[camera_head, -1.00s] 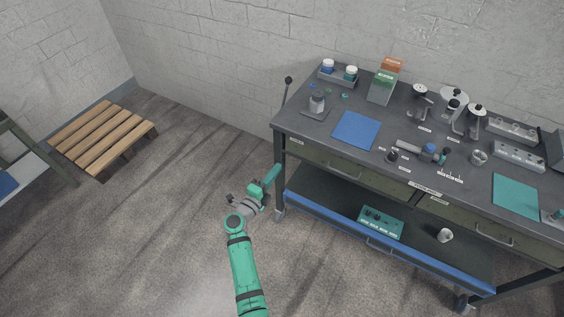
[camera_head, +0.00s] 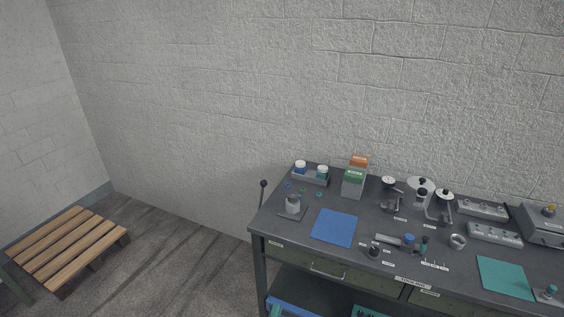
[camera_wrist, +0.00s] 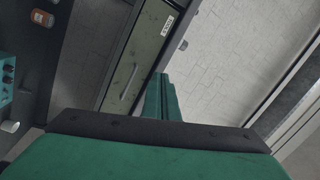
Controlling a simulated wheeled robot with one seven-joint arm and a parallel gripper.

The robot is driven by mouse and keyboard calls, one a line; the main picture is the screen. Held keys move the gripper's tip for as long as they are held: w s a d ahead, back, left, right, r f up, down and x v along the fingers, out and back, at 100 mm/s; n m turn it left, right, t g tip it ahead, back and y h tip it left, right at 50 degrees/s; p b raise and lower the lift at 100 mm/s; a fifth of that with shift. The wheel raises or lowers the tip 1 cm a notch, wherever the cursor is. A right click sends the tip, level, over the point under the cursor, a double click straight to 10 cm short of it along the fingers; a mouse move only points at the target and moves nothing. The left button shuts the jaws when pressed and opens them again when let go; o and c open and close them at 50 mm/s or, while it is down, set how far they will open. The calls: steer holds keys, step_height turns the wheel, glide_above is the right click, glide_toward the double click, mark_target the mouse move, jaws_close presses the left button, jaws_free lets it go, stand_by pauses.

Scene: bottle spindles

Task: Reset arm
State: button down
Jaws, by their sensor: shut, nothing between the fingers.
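My gripper (camera_wrist: 162,80) shows in the wrist view with its green fingers together and nothing between them. It points past the front of the workbench, whose labelled drawer front (camera_wrist: 132,62) lies just left of the fingers. The fingers look apart from the bench. In the head view only a small green piece at the bottom edge, left of centre, may be part of my arm; the rest of the arm is out of that frame.
The workbench (camera_head: 290,232) carries a blue mat (camera_head: 334,227), a teal mat (camera_head: 505,278), a green box (camera_head: 354,182), bottles in a grey tray (camera_head: 311,177) and several metal fixtures. A wooden pallet (camera_head: 68,248) lies on the floor at left. Floor between pallet and bench is clear.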

steer(key=s+d+r+n+g+y, duration=0.1)
steer(key=s+n, duration=0.7)
steer(key=s, duration=1)
steer(key=s+d+r+n+g+y, duration=0.1)
steer(key=s+r+n+y, duration=0.3)
steer(key=s, duration=1.5)
steer(key=shift+r+n+g+y, duration=0.4)
steer(key=shift+r+n+g, duration=0.5)
steer(key=shift+r+n, duration=1.4)
steer(key=shift+d+f+n, duration=0.1)
steer(key=shift+f+n, duration=0.2)
